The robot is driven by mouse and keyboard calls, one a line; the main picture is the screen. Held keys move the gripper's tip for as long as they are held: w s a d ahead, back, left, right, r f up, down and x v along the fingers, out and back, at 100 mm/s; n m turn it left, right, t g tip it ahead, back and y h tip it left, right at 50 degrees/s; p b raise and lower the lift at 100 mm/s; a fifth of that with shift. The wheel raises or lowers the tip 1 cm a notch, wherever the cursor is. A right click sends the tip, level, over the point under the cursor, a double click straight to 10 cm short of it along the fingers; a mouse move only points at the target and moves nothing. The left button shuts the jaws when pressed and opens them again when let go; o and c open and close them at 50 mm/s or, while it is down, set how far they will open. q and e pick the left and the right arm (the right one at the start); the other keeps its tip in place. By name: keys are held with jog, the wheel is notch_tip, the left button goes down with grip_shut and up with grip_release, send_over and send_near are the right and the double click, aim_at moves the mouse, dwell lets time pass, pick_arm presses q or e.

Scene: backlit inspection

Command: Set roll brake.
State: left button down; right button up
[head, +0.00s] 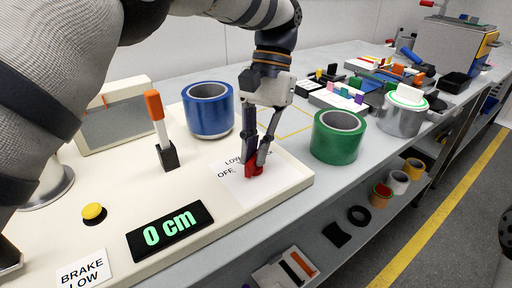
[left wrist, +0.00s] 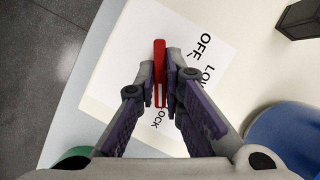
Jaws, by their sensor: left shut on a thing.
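The roll brake is a red selector handle (head: 255,169) on a white label plate (head: 268,186) at the right end of the cream panel. The label reads OFF and LOW, and in the left wrist view part of LOCK shows beside the fingers. My left gripper (head: 258,160) points down and is shut on the red handle. A small sign (head: 85,272) on the panel reads BRAKE LOW. My right gripper is not in view.
An upright orange-tipped lever (head: 157,118), a yellow button (head: 94,212) and a display reading 0 cm (head: 170,231) are on the panel. A blue roll (head: 208,108) and a green roll (head: 337,136) stand close to the gripper. Cluttered trays (head: 375,75) fill the bench beyond.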

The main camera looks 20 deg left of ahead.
pick_arm(q)
jog(key=c, duration=1.7)
grip_release()
notch_tip(320, 180, up, 10)
